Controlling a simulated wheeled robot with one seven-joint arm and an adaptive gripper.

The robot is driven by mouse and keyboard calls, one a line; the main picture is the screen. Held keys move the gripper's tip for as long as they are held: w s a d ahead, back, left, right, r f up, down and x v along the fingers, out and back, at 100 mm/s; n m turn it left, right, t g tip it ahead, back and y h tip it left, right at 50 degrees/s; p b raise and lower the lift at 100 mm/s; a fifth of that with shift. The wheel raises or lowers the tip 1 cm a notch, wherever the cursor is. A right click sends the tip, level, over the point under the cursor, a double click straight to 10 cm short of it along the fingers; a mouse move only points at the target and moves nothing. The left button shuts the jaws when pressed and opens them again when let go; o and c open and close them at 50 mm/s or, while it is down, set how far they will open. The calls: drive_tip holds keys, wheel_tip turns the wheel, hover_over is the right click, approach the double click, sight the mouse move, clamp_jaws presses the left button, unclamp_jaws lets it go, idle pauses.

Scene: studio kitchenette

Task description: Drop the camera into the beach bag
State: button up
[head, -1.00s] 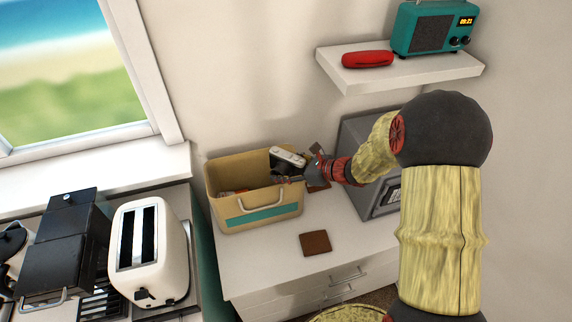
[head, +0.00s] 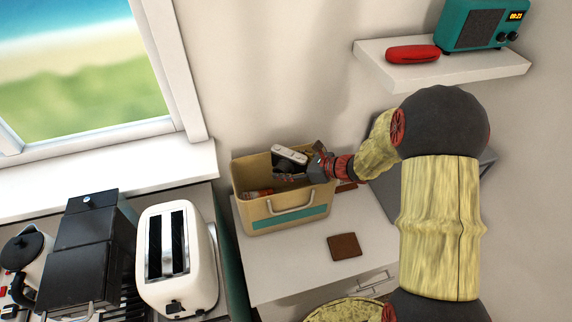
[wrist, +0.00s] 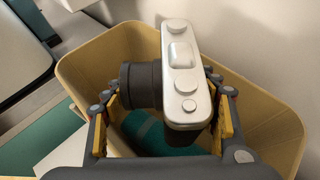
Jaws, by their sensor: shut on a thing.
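The camera (head: 289,154), silver on top with a dark lens, shows above the open mouth of the beach bag. In the wrist view the camera (wrist: 184,75) sits between the fingers of my gripper (wrist: 165,105), which is shut on it. The beach bag (head: 285,219) is a tan open box-like bag with a teal stripe and a handle, standing on the white cabinet. In the wrist view the bag's rim (wrist: 275,105) surrounds the camera and the fingers. My gripper (head: 300,172) reaches in from the right, at the bag's right side.
Inside the bag lies a teal item (wrist: 150,130). A brown wallet-like square (head: 345,246) lies on the cabinet in front. A cream toaster (head: 178,260) stands to the left. A shelf (head: 450,68) with a red case (head: 412,54) and teal radio (head: 475,28) hangs above right.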

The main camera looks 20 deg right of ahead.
drive_tip(key=shift+f+b, duration=0.4)
drive_tip(key=shift+f, duration=0.45)
drive_tip(key=o, duration=1.8)
drive_tip(key=shift+c, duration=0.2)
drive_tip(key=v, duration=1.2)
drive_tip(key=shift+d+f, duration=0.1)
drive_tip(key=shift+f, duration=0.05)
